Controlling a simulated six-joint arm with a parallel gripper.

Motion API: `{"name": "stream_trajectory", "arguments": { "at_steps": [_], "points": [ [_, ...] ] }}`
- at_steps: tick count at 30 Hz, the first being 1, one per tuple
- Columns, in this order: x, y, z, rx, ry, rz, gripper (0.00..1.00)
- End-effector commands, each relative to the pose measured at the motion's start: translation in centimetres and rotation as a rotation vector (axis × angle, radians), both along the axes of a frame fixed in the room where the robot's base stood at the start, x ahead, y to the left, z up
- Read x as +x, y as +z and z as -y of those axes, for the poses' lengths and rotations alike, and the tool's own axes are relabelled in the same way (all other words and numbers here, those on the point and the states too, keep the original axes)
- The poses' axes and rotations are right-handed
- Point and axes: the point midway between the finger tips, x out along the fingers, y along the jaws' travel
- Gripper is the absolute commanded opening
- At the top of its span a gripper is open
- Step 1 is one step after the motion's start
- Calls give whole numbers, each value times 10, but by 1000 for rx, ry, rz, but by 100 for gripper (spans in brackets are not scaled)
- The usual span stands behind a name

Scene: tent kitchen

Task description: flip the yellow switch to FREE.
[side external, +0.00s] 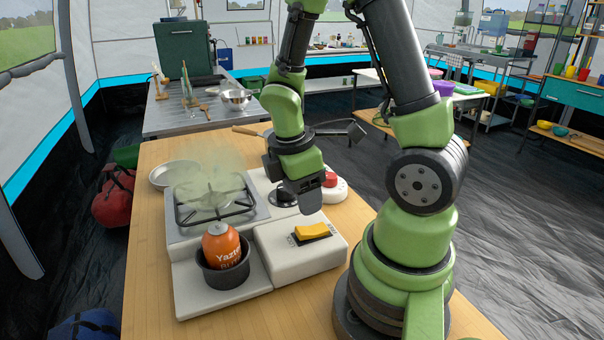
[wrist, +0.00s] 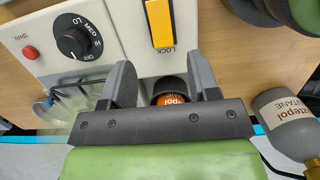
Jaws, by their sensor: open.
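The yellow switch (side external: 312,231) is a rocker in a dark plate on a white block. In the wrist view the yellow switch (wrist: 160,24) is at the top centre, cut off by the frame edge, with LOCK printed below its plate. No FREE label can be read. I cannot tell which end of the rocker is pressed down. My gripper (side external: 310,203) hangs above and behind the switch, apart from it. In the wrist view my gripper (wrist: 160,72) has its fingers spread with nothing held between them.
An orange canister (side external: 221,246) sits in a black cup left of the switch. A burner (side external: 240,212) with greenish haze stands behind it. A black knob (wrist: 80,40) and red button (wrist: 30,53) are beside the switch. A grey canister (wrist: 284,118) shows at lower right.

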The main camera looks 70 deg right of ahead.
Motion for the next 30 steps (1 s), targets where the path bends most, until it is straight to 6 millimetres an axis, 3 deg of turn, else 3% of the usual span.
{"name": "stream_trajectory", "arguments": {
  "at_steps": [7,25,30],
  "points": [
    [0,28,0,1,0,3,55],
    [0,34,-1,2,-4,5,55],
    [4,55,-11,0,-146,120,55]
  ]
}}
